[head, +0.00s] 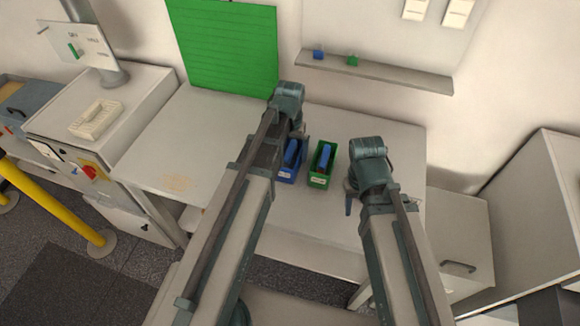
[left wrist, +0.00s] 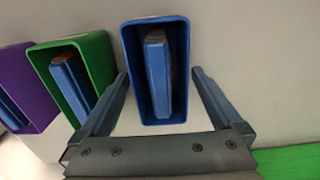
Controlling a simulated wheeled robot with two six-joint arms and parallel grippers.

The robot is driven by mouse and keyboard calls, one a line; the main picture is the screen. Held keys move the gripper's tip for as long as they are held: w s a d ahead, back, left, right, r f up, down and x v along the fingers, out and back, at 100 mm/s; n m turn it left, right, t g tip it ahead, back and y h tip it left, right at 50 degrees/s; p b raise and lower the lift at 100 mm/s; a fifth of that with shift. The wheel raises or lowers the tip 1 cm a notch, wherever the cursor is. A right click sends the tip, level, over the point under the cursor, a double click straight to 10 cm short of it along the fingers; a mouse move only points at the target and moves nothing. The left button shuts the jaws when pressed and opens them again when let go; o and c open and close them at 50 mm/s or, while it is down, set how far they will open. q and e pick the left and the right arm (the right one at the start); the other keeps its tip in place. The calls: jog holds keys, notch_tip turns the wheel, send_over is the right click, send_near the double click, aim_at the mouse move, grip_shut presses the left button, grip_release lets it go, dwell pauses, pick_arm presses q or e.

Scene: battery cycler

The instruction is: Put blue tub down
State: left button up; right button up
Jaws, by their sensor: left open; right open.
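The blue tub (head: 287,178) stands upright on the white table, just left of the green tub (head: 319,181); a blue block-like item is inside it. My left gripper (head: 299,134) is at the blue tub, and the arm covers part of it in the head view. In the left wrist view the open fingers (left wrist: 160,76) lie on either side of the blue tub (left wrist: 181,70), with gaps showing beside its walls. My right gripper (head: 349,203) is open and empty, right of the green tub.
In the left wrist view a purple tub (left wrist: 38,88) stands beyond the green tub (left wrist: 96,48); my right arm may hide it in the head view. The table's left part (head: 185,150) is clear. A green board (head: 222,45) stands at the back. A shelf (head: 380,72) is on the wall.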

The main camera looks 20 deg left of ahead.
pick_arm(q)
jog(key=shift+f, duration=0.2)
pick_arm(e)
jog(key=shift+f, duration=0.2)
pick_arm(q)
grip_shut()
pick_arm(e)
jog(key=shift+r, duration=0.1)
